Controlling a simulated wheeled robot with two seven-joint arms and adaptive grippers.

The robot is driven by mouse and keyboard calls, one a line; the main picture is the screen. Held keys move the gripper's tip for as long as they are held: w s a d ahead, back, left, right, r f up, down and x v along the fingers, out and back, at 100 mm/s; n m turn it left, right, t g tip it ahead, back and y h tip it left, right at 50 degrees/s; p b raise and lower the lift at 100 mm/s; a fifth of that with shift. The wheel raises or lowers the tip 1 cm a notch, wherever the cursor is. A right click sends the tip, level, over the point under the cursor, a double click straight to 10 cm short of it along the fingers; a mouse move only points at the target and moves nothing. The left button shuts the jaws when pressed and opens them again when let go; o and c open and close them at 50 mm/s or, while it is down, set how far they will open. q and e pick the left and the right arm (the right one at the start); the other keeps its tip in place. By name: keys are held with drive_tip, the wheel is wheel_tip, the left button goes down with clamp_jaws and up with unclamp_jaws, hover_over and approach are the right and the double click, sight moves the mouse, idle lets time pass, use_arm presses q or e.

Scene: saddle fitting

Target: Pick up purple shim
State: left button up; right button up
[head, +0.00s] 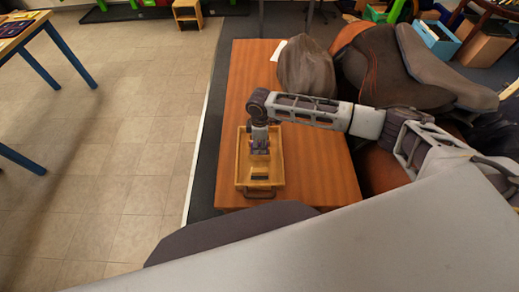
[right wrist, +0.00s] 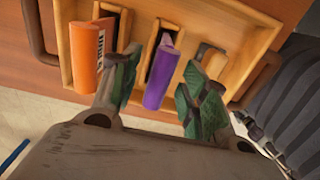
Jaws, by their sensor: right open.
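The purple shim (right wrist: 162,75) stands in a slot of the wooden tray (right wrist: 65,52) in the right wrist view, its near end sticking out toward me. My right gripper (right wrist: 163,92) is open, with one green-padded finger on each side of the shim and a gap on both sides. In the head view my right gripper (head: 259,152) points down over the tray (head: 240,160) and hides much of its inside. I cannot make out the purple shim clearly there. My left gripper is not in view.
A tan piece (right wrist: 213,58) is partly behind the right finger. A saddle (head: 435,65) and a grey bag-like thing (head: 305,68) lie beyond the tray.

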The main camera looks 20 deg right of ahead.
drive_tip(key=shift+f, duration=0.3)
drive_tip(key=shift+c, duration=0.3)
clamp_jaws()
